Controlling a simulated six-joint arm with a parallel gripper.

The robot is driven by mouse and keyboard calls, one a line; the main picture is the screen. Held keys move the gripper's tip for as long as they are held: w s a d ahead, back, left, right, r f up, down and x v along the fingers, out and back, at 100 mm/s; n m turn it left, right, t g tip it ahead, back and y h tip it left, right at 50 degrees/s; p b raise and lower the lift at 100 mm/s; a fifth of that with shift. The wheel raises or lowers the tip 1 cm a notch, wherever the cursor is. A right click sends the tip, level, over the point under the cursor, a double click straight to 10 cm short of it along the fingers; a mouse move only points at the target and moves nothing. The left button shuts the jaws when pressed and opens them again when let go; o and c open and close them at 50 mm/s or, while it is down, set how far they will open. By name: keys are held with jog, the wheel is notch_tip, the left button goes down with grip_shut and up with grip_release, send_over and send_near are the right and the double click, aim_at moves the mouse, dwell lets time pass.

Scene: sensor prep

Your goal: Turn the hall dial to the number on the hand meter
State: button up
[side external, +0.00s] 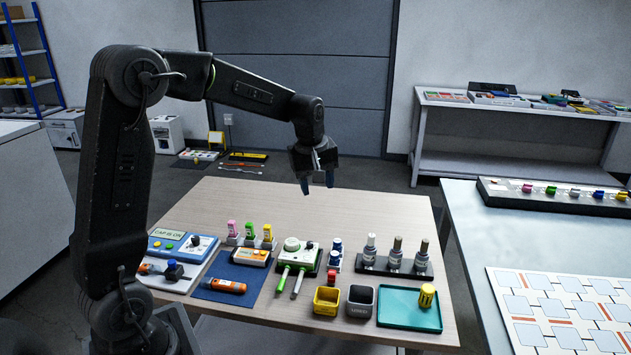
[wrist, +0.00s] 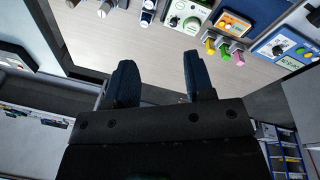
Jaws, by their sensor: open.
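My gripper (side external: 317,187) hangs open and empty in the air above the far part of the table; its two dark fingers also show apart in the wrist view (wrist: 159,58). A blue-and-white box (side external: 182,245) with a "CAP IS ON" display and a black dial (side external: 195,241) stands at the table's left. A green-and-white unit (side external: 299,255) with a round white top and a small dark knob stands mid-table. A small orange-and-white box (side external: 252,256) lies on a blue mat (side external: 212,272), with an orange pen-shaped device (side external: 225,286) nearer the front. I cannot tell which is the hall dial or hand meter; no number is legible.
Yellow (side external: 327,301) and grey (side external: 360,301) bins and a teal tray (side external: 395,312) are in front. The table's far part is clear.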

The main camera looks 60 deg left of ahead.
jog(key=shift+s+d+r+m, duration=0.5)
jog(key=shift+s+d+r, duration=0.15)
jog(key=shift+d, duration=0.1)
jog(key=s+d+r+m+t, duration=0.1)
jog(key=s+d+m+t, duration=0.1)
jog(key=s+d+m, duration=0.4)
jog(key=s+d+r+m+t, duration=0.1)
jog(key=s+d+m, duration=0.6)
jog(key=s, duration=0.8)
jog(key=shift+s+d+r+m+t+h, duration=0.3)
jog(key=shift+r+t, duration=0.1)
jog(key=shift+r, duration=0.4)
